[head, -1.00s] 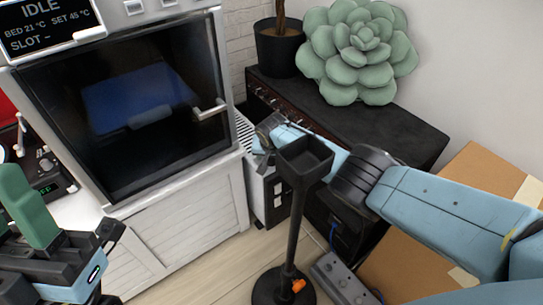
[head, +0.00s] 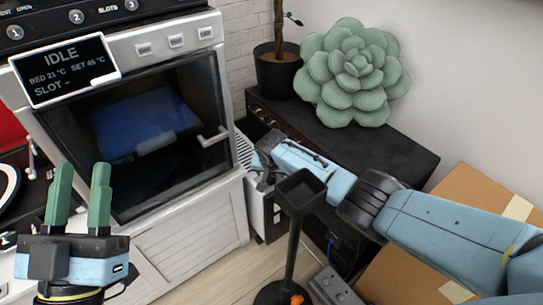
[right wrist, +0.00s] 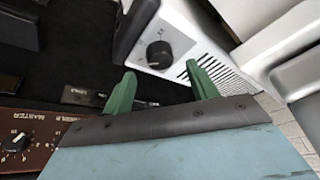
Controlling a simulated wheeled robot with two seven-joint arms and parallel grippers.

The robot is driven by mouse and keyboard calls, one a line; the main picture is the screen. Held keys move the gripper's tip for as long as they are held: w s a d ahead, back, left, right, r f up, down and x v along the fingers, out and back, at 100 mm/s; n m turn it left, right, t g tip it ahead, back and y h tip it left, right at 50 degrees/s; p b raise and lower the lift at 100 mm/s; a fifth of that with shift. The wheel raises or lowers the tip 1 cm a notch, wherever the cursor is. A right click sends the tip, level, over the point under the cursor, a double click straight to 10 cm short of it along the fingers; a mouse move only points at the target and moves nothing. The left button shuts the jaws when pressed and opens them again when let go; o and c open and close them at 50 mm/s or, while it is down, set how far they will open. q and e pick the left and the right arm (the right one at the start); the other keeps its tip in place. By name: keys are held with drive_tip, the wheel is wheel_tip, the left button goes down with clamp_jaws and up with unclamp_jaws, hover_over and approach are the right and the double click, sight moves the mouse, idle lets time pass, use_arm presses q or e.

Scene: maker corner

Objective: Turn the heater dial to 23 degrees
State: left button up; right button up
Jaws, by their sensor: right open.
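The heater (head: 256,212) is a white box low between the white cabinet and the black amplifier-like box in the head view. In the right wrist view its grey top panel carries a black round dial (right wrist: 160,54) with a pale mark; the set temperature is too small to read. My right gripper (right wrist: 163,86) is open and empty, its green fingertips apart just short of the dial and not touching it. In the head view its fingers are mostly hidden beside the heater. My left gripper (head: 82,180) stands upright, open and empty, at the lower left.
A black post with a square tray (head: 300,186) stands before my right arm. A brown-fronted black box (head: 350,140) bears a succulent (head: 352,72) and a plant pot (head: 277,68). Its knobs (right wrist: 15,142) lie near my right gripper. The oven-like machine (head: 150,120) has a protruding handle.

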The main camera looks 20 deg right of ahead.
use_arm(q)
drive_tip(key=s+a+f+g+y+p, duration=0.1)
drive_tip(key=a+f+g+y+p, duration=0.15)
drive_tip(key=f+g, duration=0.55)
drive_tip(key=s+a+f+g+y+p, duration=0.1)
drive_tip(key=f+g+y+p, duration=0.3)
drive_tip(key=f, duration=0.6)
drive_tip(key=s+a+f+n+g, duration=0.1)
drive_tip(key=s+a+f+g, duration=0.2)
drive_tip(key=s+g, duration=0.3)
drive_tip(key=shift+s+a+f+g, duration=0.2)
drive_tip(key=shift+s+f+g, duration=0.1)
drive_tip(key=shift+s+f, duration=0.2)
use_arm(e)
drive_tip(key=v, duration=0.8)
drive_tip(key=shift+s+r, duration=0.15)
drive_tip(key=shift+r, duration=0.2)
